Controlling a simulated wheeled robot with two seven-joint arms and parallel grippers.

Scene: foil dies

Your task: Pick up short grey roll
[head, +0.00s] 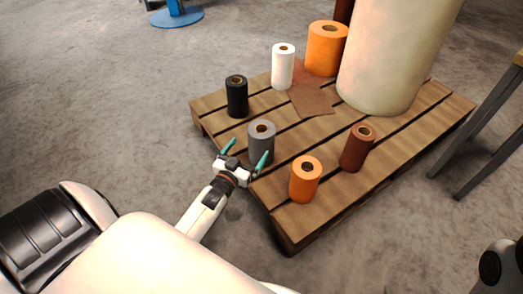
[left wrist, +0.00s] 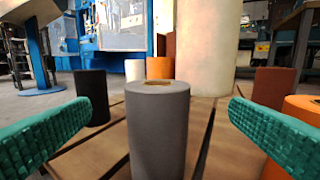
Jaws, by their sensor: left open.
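The short grey roll (head: 261,142) stands upright on the wooden pallet (head: 328,193), near its left front edge. In the left wrist view the grey roll (left wrist: 157,130) stands in the middle, between the two green fingers. My left gripper (head: 246,155) is open, with its fingers pointing at the roll and a gap on each side. The fingers also show at both sides of the left wrist view (left wrist: 160,135). No contact with the roll is visible. My right gripper is out of view.
A black roll (head: 237,96) stands behind left of the grey one. A small orange roll (head: 305,181) and a brown roll (head: 356,150) stand to the right. A white roll (head: 283,68), a large orange roll (head: 325,50) and a big cream roll (head: 390,60) are further back.

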